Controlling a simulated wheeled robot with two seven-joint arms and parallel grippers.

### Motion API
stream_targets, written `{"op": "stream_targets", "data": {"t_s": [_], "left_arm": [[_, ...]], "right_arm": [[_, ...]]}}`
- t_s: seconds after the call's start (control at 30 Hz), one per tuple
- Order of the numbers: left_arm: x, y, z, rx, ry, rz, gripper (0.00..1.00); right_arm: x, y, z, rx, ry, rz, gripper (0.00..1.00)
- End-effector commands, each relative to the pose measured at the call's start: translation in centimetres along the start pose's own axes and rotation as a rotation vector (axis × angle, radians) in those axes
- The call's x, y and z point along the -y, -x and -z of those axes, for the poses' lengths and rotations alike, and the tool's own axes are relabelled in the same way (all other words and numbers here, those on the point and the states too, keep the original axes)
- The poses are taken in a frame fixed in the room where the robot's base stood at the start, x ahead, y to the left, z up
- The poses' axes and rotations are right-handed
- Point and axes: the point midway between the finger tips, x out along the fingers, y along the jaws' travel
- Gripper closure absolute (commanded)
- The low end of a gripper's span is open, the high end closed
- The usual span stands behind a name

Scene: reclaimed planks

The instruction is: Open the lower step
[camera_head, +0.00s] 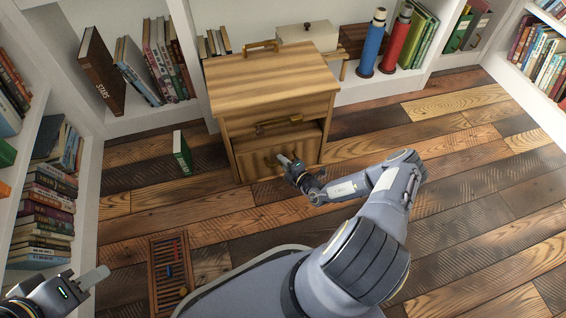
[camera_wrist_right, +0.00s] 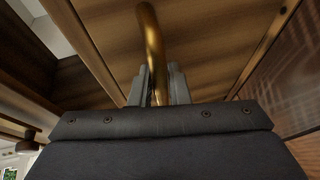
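A striped wooden cabinet (camera_head: 270,78) stands against the white shelving. Its lower step front (camera_head: 248,166) is below an upper front with brass-coloured fittings (camera_head: 296,119). A dark gap shows above the lower front. My right gripper (camera_head: 287,162) is at the lower front, partly covering it. In the right wrist view, a curved brass handle (camera_wrist_right: 152,45) runs between the two fingers of my right gripper (camera_wrist_right: 159,85), which appear closed around it. My left gripper (camera_head: 92,280) is at the lower left, away from the cabinet, only partly in frame; its opening is unclear.
A green book (camera_head: 182,152) stands on the plank floor left of the cabinet. A slatted wooden tray (camera_head: 155,285) lies near my base. Blue (camera_head: 371,45) and red (camera_head: 396,42) bottles stand on the shelf behind. Floor at the right (camera_head: 470,165) is clear.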

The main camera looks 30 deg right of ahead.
Motion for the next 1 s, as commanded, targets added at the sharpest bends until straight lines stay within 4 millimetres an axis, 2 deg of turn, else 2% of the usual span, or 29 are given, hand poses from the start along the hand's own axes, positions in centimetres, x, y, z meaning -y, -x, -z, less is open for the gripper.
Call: {"op": "stream_targets", "data": {"t_s": [0.03, 0.1, 0.43, 0.57, 0.77, 1.0], "left_arm": [[0.0, 0.0, 0.0, 0.000, 0.000, 0.000, 0.64], [0.0, 0.0, 0.0, 0.000, 0.000, 0.000, 0.64], [0.0, 0.1, 0.0, 0.000, 0.000, 0.000, 0.64], [-0.2, 0.5, 0.3, 0.000, 0.000, 0.000, 0.64], [-0.8, 1.8, 0.9, 0.000, 0.000, 0.000, 0.64], [-1.4, 3.0, 1.5, 0.000, 0.000, 0.000, 0.64]], "right_arm": [[0.0, 0.0, 0.0, 0.000, 0.000, 0.000, 0.91], [0.0, 0.0, 0.0, 0.000, 0.000, 0.000, 1.00], [0.0, 0.2, 0.1, -0.001, 0.001, 0.000, 1.00], [0.1, 1.1, 0.5, -0.001, 0.000, 0.001, 1.00], [0.8, 5.0, 2.1, 0.001, -0.006, 0.004, 1.00], [2.3, 10.9, 4.5, 0.002, -0.006, 0.002, 1.00]]}}
